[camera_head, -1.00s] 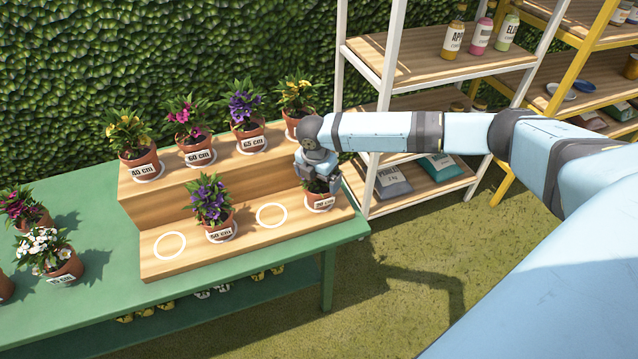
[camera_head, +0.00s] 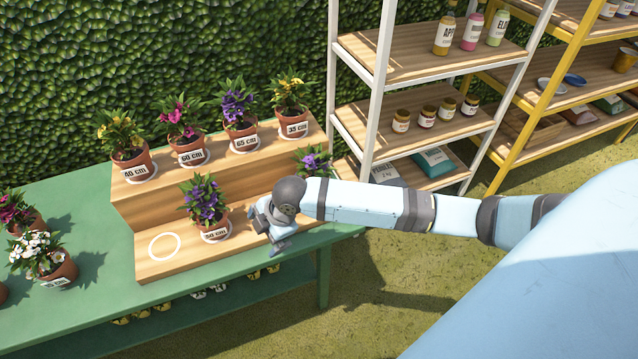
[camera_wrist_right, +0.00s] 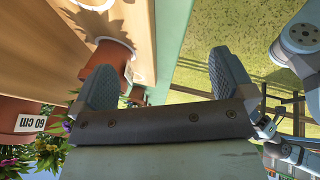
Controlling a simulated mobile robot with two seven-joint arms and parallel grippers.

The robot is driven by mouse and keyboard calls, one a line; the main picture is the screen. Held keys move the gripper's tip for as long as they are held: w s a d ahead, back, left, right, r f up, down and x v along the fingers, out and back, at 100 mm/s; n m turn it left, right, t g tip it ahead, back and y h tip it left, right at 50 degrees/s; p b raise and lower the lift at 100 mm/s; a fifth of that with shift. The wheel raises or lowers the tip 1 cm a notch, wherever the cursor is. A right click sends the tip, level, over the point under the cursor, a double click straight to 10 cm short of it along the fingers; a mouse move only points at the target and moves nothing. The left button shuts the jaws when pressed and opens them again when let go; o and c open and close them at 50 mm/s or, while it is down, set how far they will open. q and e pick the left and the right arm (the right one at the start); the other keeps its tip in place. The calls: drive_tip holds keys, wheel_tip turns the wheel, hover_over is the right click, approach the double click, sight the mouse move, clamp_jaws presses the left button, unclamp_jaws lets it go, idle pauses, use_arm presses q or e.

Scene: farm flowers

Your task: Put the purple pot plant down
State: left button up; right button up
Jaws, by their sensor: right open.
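A purple-flowered pot plant (camera_head: 314,159) stands at the right end of the lower step of the wooden stand. My right arm hides its pot in the head view. A terracotta pot (camera_wrist_right: 110,54) near the fingers in the right wrist view appears to be this plant's. A second purple plant, labelled 50 cm (camera_head: 206,200), stands upright further left on the lower step. My right gripper (camera_head: 277,233) is open and empty at the front of the lower step, between these two plants and apart from both. Its spread fingers show in the right wrist view (camera_wrist_right: 165,80). My left gripper is not in view.
The upper step of the wooden stand (camera_head: 180,183) holds several labelled plants. A white circle (camera_head: 164,247) at the lower step's left is empty. More pots stand on the green table (camera_head: 95,258) at left. A white shelf (camera_head: 405,65) with bottles and jars stands behind right.

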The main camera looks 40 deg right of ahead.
drive_tip(key=s+a+f+m+t+y, duration=0.2)
drive_tip(key=s+a+f+m+t, duration=0.2)
drive_tip(key=s+a+m, duration=0.4)
drive_tip(key=s+d+f+m+t+h, duration=0.2)
drive_tip(key=s+d+m, duration=0.5)
drive_tip(key=s, duration=0.5)
drive_tip(key=shift+d+f+t+h, duration=0.3)
drive_tip(key=shift+d+t, duration=0.3)
drive_tip(key=shift+d, duration=0.35)
drive_tip(key=shift+r, duration=0.1)
